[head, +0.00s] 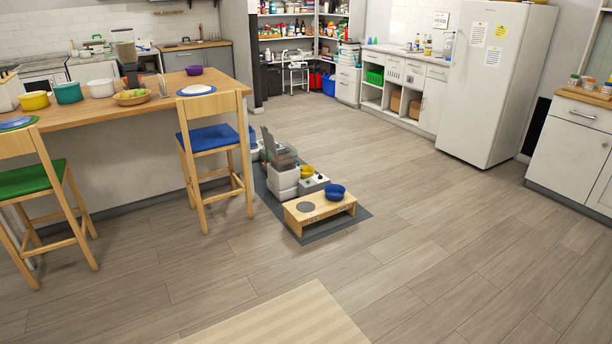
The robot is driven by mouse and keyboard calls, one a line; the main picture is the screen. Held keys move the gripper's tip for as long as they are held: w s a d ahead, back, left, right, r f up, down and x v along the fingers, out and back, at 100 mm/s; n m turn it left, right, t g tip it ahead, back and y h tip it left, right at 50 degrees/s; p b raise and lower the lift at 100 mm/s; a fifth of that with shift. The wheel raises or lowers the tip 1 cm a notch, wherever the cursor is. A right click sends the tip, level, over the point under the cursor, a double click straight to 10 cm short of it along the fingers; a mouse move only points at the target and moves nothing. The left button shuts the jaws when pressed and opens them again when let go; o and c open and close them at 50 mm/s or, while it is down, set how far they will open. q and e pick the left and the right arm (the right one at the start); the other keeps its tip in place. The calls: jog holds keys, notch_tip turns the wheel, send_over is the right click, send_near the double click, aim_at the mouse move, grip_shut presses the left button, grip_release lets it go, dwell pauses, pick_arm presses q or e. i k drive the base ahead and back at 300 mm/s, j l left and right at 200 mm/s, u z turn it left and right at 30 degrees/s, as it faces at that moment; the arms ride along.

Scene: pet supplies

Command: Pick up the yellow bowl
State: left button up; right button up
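A small yellow bowl (307,172) sits among the pet supplies on the floor mat, on or just behind a low white and grey unit (313,184); I cannot tell which. A larger yellow pot-like bowl (34,101) stands on the wooden counter at the far left. Neither of my grippers shows in the head view.
A dark grey mat (352,224) lies under the feeder. A blue-seated stool (213,138) and a green-seated stool (31,181) stand along the counter (160,104). A white fridge (496,80) is at the right. The wooden floor in front and right is clear, with a beige rug (280,322) nearest.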

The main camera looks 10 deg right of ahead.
aim_at(308, 171)
jog(key=i+l+z, duration=0.4)
jog(key=i, duration=0.4)
jog(key=i+l+z, duration=0.45)
jog(key=i, duration=0.4)
jog(key=i+j+z, duration=0.15)
jog(key=i+z, duration=0.25)
jog(key=i, duration=0.45)
jog(key=i+z, duration=0.45)
jog(key=i, duration=0.3)
jog(key=i+j+z, duration=0.1)
jog(key=i+z, duration=0.35)
jog(key=i, duration=0.25)
jog(key=i+u, duration=0.3)
jog(key=i, duration=0.4)
jog(key=i+l+u, duration=0.15)
jog(key=i+u, duration=0.2)
jog(key=i, duration=0.3)
jog(key=i+j+u, duration=0.15)
jog(key=i+u, duration=0.2)
jog(key=i, duration=0.25)
jog(key=i+u, duration=0.4)
jog(key=i, duration=0.15)
jog(key=i+l+u, duration=0.35)
jog(key=i, duration=0.25)
jog(key=i+j+u, duration=0.15)
jog(key=i+u, duration=0.75)
jog(key=i+l+u, duration=0.15)
jog(key=i+u, duration=0.3)
jog(key=i+j+u, duration=0.15)
jog(key=i+u, duration=0.75)
